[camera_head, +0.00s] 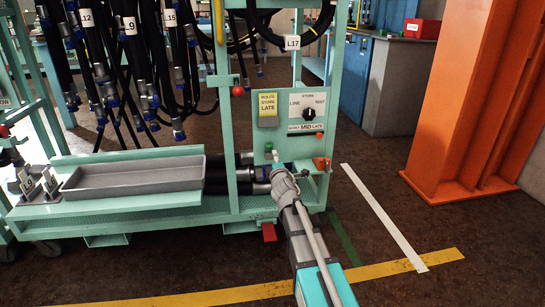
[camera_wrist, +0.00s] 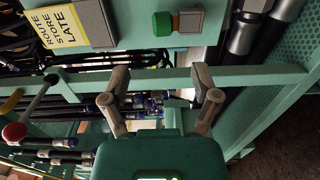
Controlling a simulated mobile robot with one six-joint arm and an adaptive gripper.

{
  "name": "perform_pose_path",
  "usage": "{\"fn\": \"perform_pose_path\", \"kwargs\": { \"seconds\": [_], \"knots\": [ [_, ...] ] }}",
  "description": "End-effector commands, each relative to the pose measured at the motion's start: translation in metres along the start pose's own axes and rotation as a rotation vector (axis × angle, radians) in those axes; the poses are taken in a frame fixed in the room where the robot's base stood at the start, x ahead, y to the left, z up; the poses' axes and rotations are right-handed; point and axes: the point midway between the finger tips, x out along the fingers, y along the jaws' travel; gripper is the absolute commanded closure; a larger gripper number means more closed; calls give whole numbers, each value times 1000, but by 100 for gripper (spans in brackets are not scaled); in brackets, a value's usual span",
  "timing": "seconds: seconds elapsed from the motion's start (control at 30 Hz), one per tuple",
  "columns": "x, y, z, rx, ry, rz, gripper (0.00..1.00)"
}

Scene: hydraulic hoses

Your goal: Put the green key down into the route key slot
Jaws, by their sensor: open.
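A green six-sided piece (camera_wrist: 162,24), which looks like the green key, sits at the control panel's edge in the wrist view, beside a small brown and grey block (camera_wrist: 190,20). In the head view a small green piece (camera_head: 268,147) shows low on the panel. My gripper (camera_wrist: 160,76) is open and empty, its two fingers spread below the green piece in the wrist view. In the head view my gripper (camera_head: 280,172) is in front of the panel's lower edge. The yellow ROUTE STORE LATE label (camera_head: 267,104) is on the panel. I cannot make out the route key slot for certain.
The panel (camera_head: 290,125) carries a black dial (camera_head: 309,114). A green frame bar (camera_wrist: 255,78) crosses behind my fingers. A red ball knob (camera_head: 238,91) stands left of the panel. Hoses hang at left above a grey tray (camera_head: 135,177). An orange column (camera_head: 475,100) stands right.

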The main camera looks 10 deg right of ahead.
Motion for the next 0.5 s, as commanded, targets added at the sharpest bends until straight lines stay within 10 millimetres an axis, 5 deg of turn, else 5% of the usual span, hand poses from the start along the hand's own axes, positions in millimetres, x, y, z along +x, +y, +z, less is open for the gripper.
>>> {"fn": "perform_pose_path", "kwargs": {
  "seconds": [0.2,0.5],
  "knots": [
    [-19,0,0,0,0,0,21],
    [-20,0,0,0,0,0,21]
  ]
}}
